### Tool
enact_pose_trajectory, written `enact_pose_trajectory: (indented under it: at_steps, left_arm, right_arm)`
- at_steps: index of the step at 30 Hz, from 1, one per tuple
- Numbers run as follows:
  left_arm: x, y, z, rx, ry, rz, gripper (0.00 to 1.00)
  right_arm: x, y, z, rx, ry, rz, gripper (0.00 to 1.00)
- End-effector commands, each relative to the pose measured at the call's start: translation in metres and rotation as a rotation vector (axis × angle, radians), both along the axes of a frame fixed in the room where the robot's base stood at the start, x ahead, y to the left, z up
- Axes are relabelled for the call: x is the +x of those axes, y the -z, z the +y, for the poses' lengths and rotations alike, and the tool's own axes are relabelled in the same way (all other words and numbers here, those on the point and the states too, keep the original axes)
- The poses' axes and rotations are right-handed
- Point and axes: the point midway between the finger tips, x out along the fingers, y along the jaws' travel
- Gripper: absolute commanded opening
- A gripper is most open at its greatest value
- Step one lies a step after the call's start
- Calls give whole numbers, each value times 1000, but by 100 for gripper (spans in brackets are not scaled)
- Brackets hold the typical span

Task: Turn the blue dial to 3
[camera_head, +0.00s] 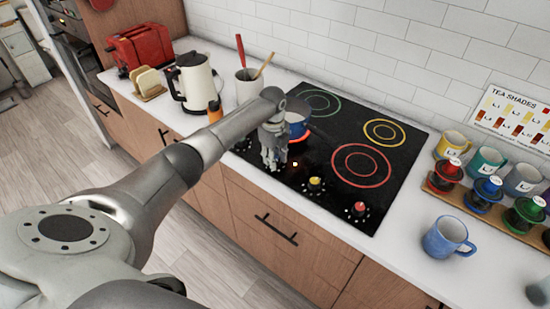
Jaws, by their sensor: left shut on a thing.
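The left gripper (272,163) points down at the front edge of the black cooktop (330,195), in the row of dials. It is shut on the blue dial, whose place in the row it covers. The dial itself and its number marks are hidden, so I cannot read its setting. A small orange light glows just right of the fingers. The yellow dial (315,184) and the red dial (359,209) stand uncovered further right. A blue pan (297,127) sits behind the gripper, partly hidden by it. The right gripper cannot be made out.
A kettle (194,82), an orange-topped bottle (214,111) and a utensil crock (249,88) stand left of the cooktop. A red toaster (140,48) is further left. A blue mug (447,238) and a wooden rack (470,198) are at right. Counter between cooktop and mug is clear.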

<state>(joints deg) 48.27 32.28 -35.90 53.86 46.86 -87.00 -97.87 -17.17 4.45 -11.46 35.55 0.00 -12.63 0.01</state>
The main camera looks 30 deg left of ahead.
Motion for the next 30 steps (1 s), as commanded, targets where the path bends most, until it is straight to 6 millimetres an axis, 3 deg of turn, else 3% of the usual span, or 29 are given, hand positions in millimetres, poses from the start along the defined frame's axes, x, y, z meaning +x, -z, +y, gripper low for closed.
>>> enact_pose_trajectory:
  at_steps: [9, 26, 27, 30]
  left_arm:
    - [1, -1, 1, 0, 127, -4, 6]
    - [1, -2, 1, 0, 154, -4, 6]
    - [2, -2, 1, 1, 154, -4, 34]
    - [1, -2, 1, 0, 154, -4, 46]
  right_arm:
    - [0, 4, 0, 0, 0, 0, 40]
    - [0, 4, -3, -3, -2, 0, 40]
    - [0, 4, -3, -3, -2, 0, 40]
    - [0, 4, -3, -3, -2, 0, 40]
